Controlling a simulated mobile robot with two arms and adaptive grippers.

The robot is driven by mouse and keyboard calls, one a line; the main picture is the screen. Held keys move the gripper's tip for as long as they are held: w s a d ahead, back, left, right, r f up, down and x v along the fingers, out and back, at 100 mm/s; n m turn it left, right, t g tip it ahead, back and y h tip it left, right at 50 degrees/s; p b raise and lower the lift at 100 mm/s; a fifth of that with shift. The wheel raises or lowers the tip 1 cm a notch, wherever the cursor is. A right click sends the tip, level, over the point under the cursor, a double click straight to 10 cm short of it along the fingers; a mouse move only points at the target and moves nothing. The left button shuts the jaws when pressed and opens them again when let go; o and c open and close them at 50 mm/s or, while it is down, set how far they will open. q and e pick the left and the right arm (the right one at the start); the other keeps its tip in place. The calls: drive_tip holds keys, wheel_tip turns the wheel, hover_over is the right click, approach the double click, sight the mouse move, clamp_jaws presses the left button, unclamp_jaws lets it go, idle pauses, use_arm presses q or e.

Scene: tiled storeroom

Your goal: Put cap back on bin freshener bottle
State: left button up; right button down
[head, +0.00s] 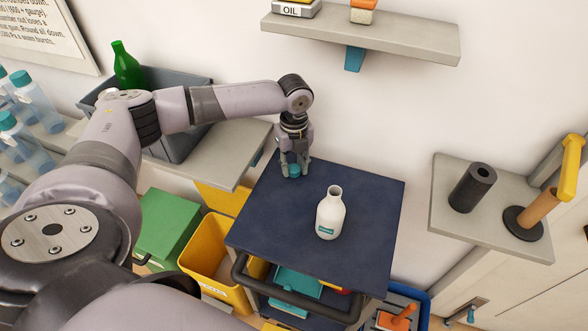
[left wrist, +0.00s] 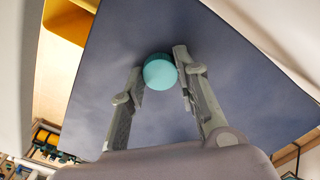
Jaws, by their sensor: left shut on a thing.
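The white bottle (head: 330,215) with a teal label stands upright and uncapped on the dark blue cart top (head: 375,205). My left gripper (head: 294,168) is at the back left of the cart top, behind and to the left of the bottle. It is shut on the teal cap (head: 294,171), which also shows between the fingertips (left wrist: 160,72) in the left wrist view. I cannot tell whether the cap touches the cart top. The bottle does not show in the left wrist view. My right gripper is in neither view.
A grey crate (head: 185,146) with a green bottle stands on the left shelf. A yellow bin (head: 205,262) and a green box (head: 170,228) are left of the cart. A black cylinder (head: 472,188) stands on the right shelf. The cart top around the bottle is clear.

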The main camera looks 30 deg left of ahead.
sight(294, 169)
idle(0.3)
